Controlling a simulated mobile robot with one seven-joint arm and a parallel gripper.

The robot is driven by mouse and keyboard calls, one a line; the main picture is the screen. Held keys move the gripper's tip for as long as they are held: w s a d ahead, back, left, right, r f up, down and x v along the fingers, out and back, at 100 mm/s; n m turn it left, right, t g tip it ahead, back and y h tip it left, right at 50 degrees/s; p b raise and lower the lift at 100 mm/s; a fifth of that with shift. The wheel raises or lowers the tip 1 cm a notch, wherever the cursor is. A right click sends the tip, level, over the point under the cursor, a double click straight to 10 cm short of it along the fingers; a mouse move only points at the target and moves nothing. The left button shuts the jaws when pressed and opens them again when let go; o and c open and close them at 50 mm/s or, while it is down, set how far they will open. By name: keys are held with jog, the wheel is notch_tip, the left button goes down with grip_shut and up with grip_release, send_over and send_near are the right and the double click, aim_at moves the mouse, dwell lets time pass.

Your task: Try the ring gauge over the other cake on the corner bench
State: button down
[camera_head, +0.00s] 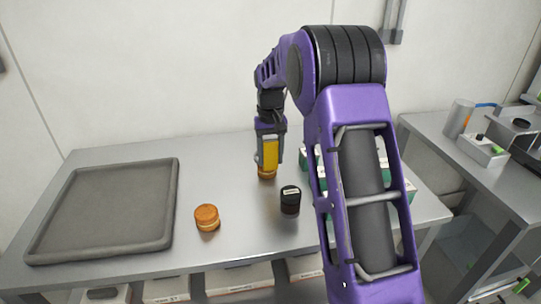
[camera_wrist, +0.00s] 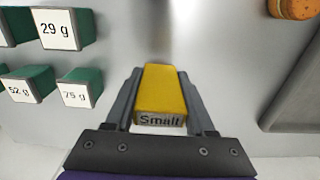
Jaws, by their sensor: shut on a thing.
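My gripper (camera_head: 268,160) is shut on a yellow block labelled "Small" (camera_wrist: 160,95), which I take to be the ring gauge. The yellow block also shows upright in the head view (camera_head: 269,152). A round orange-brown cake (camera_head: 267,174) is directly below it on the bench. I cannot tell whether block and cake touch, or whether a ring is around the cake. In the wrist view the block hides that spot. A second round orange-brown cake (camera_head: 207,217) stands nearer the front, apart from the gripper, and shows at the top right of the wrist view (camera_wrist: 293,8).
A grey tray (camera_head: 110,205) lies empty at the left of the bench (camera_head: 240,245). Green weight blocks (camera_wrist: 62,28), marked in grams, are partly behind my arm. A side bench (camera_head: 440,130) holds equipment.

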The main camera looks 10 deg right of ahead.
aim_at(270, 141)
jog(key=shift+f+b, duration=1.4)
jog(key=shift+f, duration=1.65)
jog(key=shift+r, duration=0.15)
dwell(1.0)
jog(key=shift+r+p, duration=3)
jog(key=shift+r, duration=1.8)
jog(key=shift+a, duration=0.1)
